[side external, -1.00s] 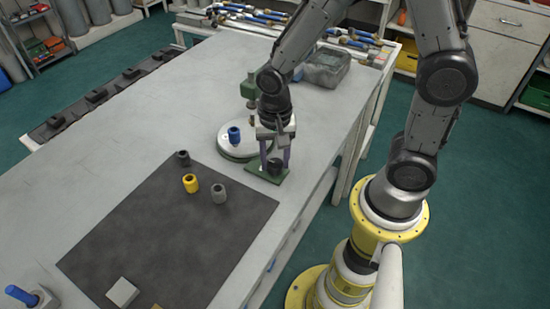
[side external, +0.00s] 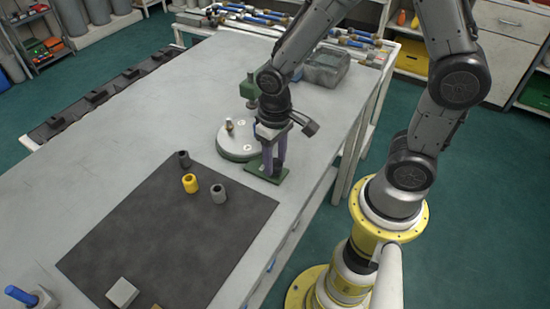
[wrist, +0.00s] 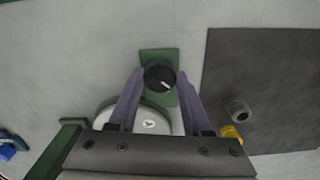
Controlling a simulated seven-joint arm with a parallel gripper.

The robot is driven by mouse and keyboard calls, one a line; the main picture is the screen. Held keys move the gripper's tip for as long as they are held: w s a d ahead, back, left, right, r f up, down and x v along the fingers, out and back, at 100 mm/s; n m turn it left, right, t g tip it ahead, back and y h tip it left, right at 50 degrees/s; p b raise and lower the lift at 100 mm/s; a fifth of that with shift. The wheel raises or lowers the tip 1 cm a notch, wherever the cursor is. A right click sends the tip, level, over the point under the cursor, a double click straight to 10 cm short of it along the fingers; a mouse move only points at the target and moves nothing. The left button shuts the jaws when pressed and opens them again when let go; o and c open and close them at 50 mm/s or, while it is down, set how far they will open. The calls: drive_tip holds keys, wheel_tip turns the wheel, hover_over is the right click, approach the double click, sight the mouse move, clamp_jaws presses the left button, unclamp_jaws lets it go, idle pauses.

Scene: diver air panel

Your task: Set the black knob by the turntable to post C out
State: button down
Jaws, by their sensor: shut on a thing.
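The black knob (wrist: 160,74) sits on a small green base plate (wrist: 172,97). A white pointer line on its top points to the lower right in the wrist view. My gripper (wrist: 158,80) is shut on the knob, one purple finger on each side. In the side view my gripper (side external: 272,170) stands over the green plate (side external: 254,172) and hides the knob. The round white turntable (side external: 233,153) lies just behind. A bare metal post (side external: 229,126) stands at its left, and a blue piece (side external: 255,130) shows partly beside my gripper. I cannot read any post letters.
A green stand (side external: 248,88) rises behind the turntable. A grey bin (side external: 326,67) sits at the back. The table left of the turntable is clear.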

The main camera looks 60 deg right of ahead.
sight(275, 163)
drive_tip(key=n, duration=0.4)
drive_tip(key=shift+r+n, duration=0.1)
drive_tip(key=shift+n, duration=0.2)
drive_tip(key=shift+w+n, duration=0.1)
drive_tip(key=shift+n, duration=1.9)
drive_tip(key=shift+c, duration=1.7)
unclamp_jaws()
wheel_tip(275, 163, up, 14)
drive_tip(key=shift+d, duration=0.1)
